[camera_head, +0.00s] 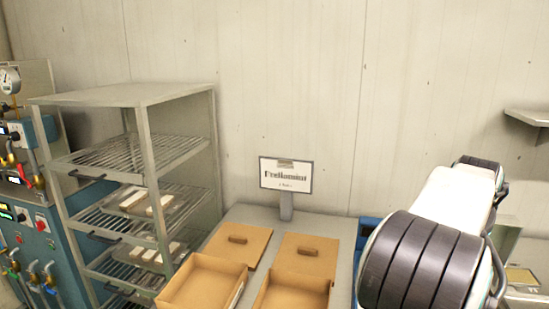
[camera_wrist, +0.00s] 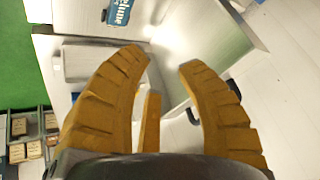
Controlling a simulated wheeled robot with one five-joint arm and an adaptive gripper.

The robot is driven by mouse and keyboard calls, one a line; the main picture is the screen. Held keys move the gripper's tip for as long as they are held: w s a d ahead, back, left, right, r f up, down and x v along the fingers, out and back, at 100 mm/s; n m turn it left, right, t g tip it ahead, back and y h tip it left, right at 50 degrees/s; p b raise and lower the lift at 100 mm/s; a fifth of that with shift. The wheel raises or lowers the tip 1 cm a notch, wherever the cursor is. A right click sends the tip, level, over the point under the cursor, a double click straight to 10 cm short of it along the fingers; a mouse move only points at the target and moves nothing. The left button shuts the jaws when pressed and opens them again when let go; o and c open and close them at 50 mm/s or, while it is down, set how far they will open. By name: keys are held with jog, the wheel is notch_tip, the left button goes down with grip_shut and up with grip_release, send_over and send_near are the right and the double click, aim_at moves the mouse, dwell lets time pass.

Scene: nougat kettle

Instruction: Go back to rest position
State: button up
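My gripper (camera_wrist: 166,64) shows in the wrist view with its ribbed yellow fingers spread apart. It is open, and nothing is between the fingertips. It points at pale surfaces and a metal panel (camera_wrist: 215,45) beyond the fingers. In the head view only my black and white arm shows at the right, and the gripper itself is hidden there.
A wire-shelf rack (camera_head: 140,97) with trays stands at the left, beside a blue control panel (camera_head: 40,245). Open cardboard boxes (camera_head: 203,285) and lids (camera_head: 238,240) lie on a grey table (camera_head: 290,218). A sign (camera_head: 286,175) stands behind them.

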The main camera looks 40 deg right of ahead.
jog(key=w+a+f+n+y, duration=0.2)
jog(key=a+f+n, duration=0.15)
jog(key=a, duration=0.45)
jog(key=w+a+f+n+y, duration=0.1)
jog(key=w+a+f+n, duration=0.25)
jog(key=a, duration=0.55)
jog(key=w+a+f+n+y, duration=0.2)
jog(key=a+f, duration=0.3)
jog(key=a, duration=0.3)
jog(key=w+a+r+n+t+y, duration=0.1)
jog(key=w+a+n, duration=0.1)
jog(key=a+n, duration=0.4)
jog(key=w+a+n+t+y, duration=0.1)
jog(key=a+n, duration=0.4)
jog(key=a, duration=1.1)
jog(key=shift+w+a+r+n+t, duration=0.3)
jog(key=shift+w+r+n+t, duration=0.1)
jog(key=shift+t, duration=0.2)
